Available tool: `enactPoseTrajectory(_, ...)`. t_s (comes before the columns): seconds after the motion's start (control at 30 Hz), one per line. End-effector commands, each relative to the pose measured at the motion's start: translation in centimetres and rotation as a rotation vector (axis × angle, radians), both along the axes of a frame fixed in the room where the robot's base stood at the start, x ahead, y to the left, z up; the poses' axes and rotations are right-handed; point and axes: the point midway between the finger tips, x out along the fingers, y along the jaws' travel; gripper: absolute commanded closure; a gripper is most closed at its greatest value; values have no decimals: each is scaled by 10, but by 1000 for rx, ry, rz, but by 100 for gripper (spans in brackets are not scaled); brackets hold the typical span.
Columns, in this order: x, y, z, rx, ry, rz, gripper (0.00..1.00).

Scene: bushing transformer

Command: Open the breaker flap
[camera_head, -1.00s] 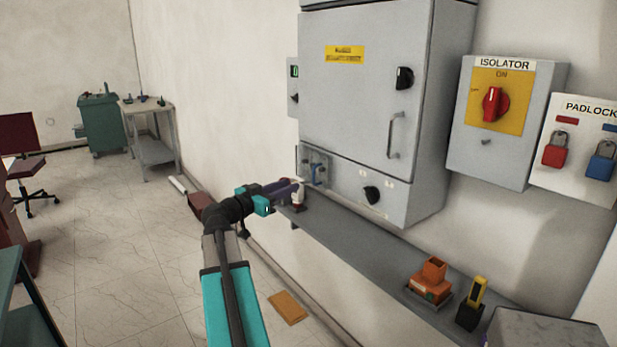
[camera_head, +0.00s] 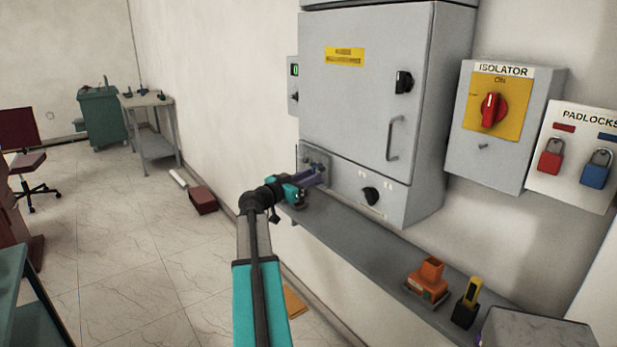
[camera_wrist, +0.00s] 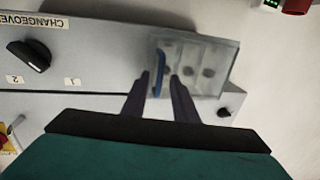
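In the head view the flap (camera_head: 315,158) is partly hidden by my gripper. A blue strip (camera_wrist: 159,72) runs along one edge of the flap. My gripper (camera_wrist: 157,80) has its two dark fingers apart, one on each side of the blue strip's near end. I cannot tell whether either finger touches it. In the head view my gripper (camera_head: 318,172) reaches the flap from the front left.
The grey cabinet (camera_head: 350,100) has a changeover knob (camera_wrist: 30,55) beside the flap. A shelf (camera_head: 345,240) runs below, holding an orange block (camera_head: 428,280) and a yellow-black item (camera_head: 468,303). The isolator box (camera_head: 500,125) and padlock board (camera_head: 575,160) hang to the right.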

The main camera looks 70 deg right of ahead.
Motion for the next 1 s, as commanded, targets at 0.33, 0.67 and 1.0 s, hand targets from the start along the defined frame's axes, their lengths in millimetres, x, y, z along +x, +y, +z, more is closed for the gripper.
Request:
enactPoseTrajectory(0.33, 0, 0, 0, 0, 0, 0, 94)
enactPoseTrajectory(0.67, 1, 0, 0, 0, 0, 2, 100)
enactPoseTrajectory(1.0, 2, 0, 0, -1, 0, 4, 100)
